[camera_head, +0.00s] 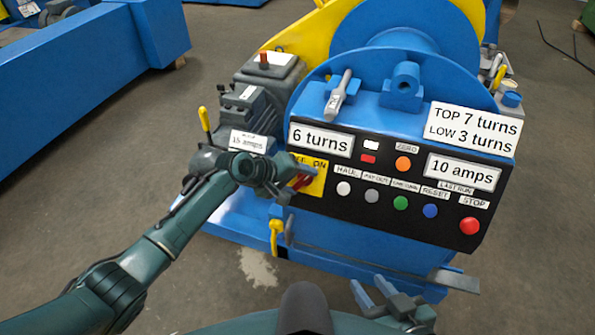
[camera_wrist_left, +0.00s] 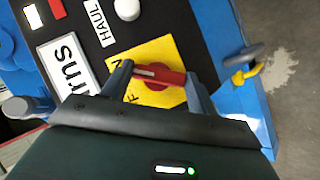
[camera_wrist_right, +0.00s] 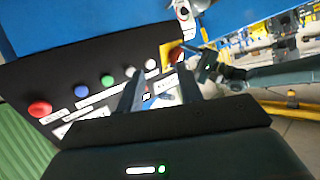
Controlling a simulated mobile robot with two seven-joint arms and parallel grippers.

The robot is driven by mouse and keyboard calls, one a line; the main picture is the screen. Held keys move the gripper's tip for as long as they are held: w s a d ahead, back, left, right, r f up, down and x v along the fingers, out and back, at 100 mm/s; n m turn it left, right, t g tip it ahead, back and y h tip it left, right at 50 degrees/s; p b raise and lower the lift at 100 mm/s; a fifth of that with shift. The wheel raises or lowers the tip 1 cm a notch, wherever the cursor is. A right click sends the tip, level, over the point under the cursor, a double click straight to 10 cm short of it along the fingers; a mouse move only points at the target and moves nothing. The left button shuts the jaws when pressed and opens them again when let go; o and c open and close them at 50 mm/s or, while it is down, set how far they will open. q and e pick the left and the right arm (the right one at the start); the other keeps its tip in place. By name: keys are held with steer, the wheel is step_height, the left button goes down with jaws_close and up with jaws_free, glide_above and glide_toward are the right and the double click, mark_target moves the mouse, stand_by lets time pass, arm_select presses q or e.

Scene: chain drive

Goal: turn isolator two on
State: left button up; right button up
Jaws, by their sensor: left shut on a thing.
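The isolator's red handle (camera_head: 304,182) sits on a yellow plate (camera_head: 319,186) at the left end of the black control panel. The plate's lettering is partly hidden; "ON" shows at its top right. My left gripper (camera_head: 290,184) is shut on the red handle. In the left wrist view the handle (camera_wrist_left: 158,76) lies crosswise between the two fingers, over the yellow plate (camera_wrist_left: 150,52). I cannot tell which marking the handle points to. No isolator number is readable. My right gripper (camera_head: 372,290) is open and empty, low in front of the machine.
The black panel carries display plates, several coloured buttons and a red stop button (camera_head: 469,226). A yellow lever (camera_head: 276,238) hangs below the isolator and another yellow lever (camera_head: 205,119) stands near the motor. A grey bar (camera_head: 455,281) juts out at lower right.

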arm_select(q)
steer(key=shift+r+m+y+p, duration=0.2)
steer(key=shift+m+y+p, duration=0.1)
steer(key=shift+m+p, duration=0.15)
steer(key=shift+f+m+y+p, duration=0.1)
steer(key=shift+m+y+p, duration=0.25)
steer(key=shift+p, duration=0.1)
arm_select(e)
steer(key=shift+w+a+r+g, duration=0.15)
steer(key=shift+a+r+g, duration=0.05)
steer(key=shift+a+g, duration=0.1)
arm_select(q)
steer(key=shift+f, duration=0.1)
steer(key=o, duration=1)
